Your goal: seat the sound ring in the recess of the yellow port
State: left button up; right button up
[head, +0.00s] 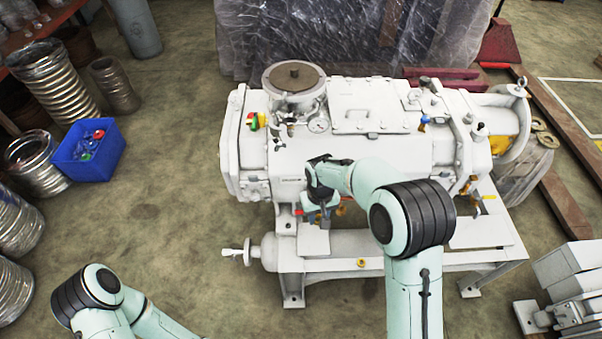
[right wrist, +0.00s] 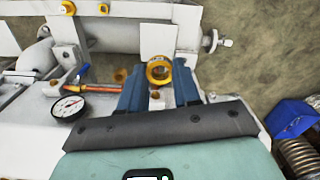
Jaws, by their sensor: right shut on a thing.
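My right gripper (head: 320,212) is low at the front of the white vacuum machine, its blue fingers pointing down. In the right wrist view, its two fingers (right wrist: 160,76) are closed around a yellow-orange ring (right wrist: 158,70) at their tips. Whether the ring touches anything beyond the fingers cannot be told. A small yellow round fitting (head: 361,263) is on the front of the lower white frame; I cannot tell if it is the yellow port. My left gripper is out of frame.
A dial gauge (right wrist: 70,107) and an orange-handled part (right wrist: 92,88) are close by. A blue bin (head: 88,150) and metal hoses (head: 55,80) stand left. Floor between bin and machine is clear.

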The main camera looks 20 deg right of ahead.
jog(key=s+a+r+n+t+h, duration=0.1)
jog(key=a+r+t, duration=0.25)
jog(key=r, duration=0.75)
jog(key=s+a+r+n+t+h, duration=0.15)
jog(key=a+r, duration=0.35)
jog(key=r, duration=0.5)
jog(key=s+a+r+n+t+h, duration=0.1)
jog(key=a+r+t, duration=0.25)
jog(key=r, duration=0.75)
jog(key=s+r+m+t, duration=0.2)
jog(key=s+r+t, duration=0.2)
jog(key=r, duration=0.8)
jog(key=s+r+m+t, duration=0.2)
jog(key=s+r+t, duration=0.3)
jog(key=s+r, duration=0.4)
notch_tip(320, 180, up, 4)
jog(key=shift+s+a+f+h+p, duration=0.2)
jog(key=shift+s+h+p, duration=0.1)
jog(key=shift+h+p, duration=0.15)
